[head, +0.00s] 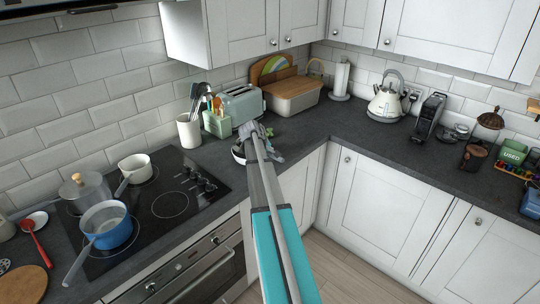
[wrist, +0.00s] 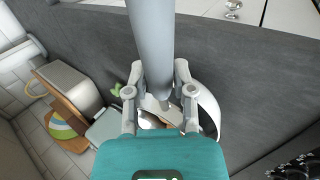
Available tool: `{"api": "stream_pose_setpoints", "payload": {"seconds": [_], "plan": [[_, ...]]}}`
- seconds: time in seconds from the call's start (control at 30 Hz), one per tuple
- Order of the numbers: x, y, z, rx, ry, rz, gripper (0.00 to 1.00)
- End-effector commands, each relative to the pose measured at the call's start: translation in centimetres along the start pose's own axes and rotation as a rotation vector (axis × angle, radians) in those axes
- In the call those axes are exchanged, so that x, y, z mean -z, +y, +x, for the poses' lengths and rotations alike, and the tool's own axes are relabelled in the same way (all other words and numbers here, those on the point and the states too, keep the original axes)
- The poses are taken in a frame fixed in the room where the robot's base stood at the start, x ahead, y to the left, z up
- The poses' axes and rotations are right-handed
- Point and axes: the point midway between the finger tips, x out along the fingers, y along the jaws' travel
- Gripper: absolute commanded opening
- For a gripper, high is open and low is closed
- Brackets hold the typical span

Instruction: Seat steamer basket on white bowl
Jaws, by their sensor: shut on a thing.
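My gripper (head: 256,138) is over the worktop at the corner end of the hob, in front of the toaster. In the wrist view its two fingers (wrist: 160,108) are closed in on a partly hidden tan and metallic thing, which I take for the steamer basket (wrist: 158,119). The white bowl (wrist: 209,108) shows as a curved rim to the right of the fingers. In the head view the bowl (head: 238,153) shows just left of my gripper. My gripper hides most of the basket and part of the bowl. I cannot tell whether basket and bowl touch.
The toaster (head: 242,104), green holder (head: 216,124) and utensil pot (head: 189,130) stand behind. A wooden-lidded bread bin (head: 293,94) is further back. The hob (head: 165,204) at left carries pans, including a blue saucepan (head: 107,224). The worktop right of my gripper is clear.

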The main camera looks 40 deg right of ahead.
Motion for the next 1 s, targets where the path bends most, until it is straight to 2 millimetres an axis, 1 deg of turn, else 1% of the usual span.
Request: {"api": "stream_pose_setpoints", "payload": {"seconds": [0.97, 1.0], "plan": [[0.18, -0.24, 0.02, 0.000, 0.001, -0.001, 0.00], [0.18, -0.22, -0.02, 0.000, 0.001, -0.001, 0.40]]}}
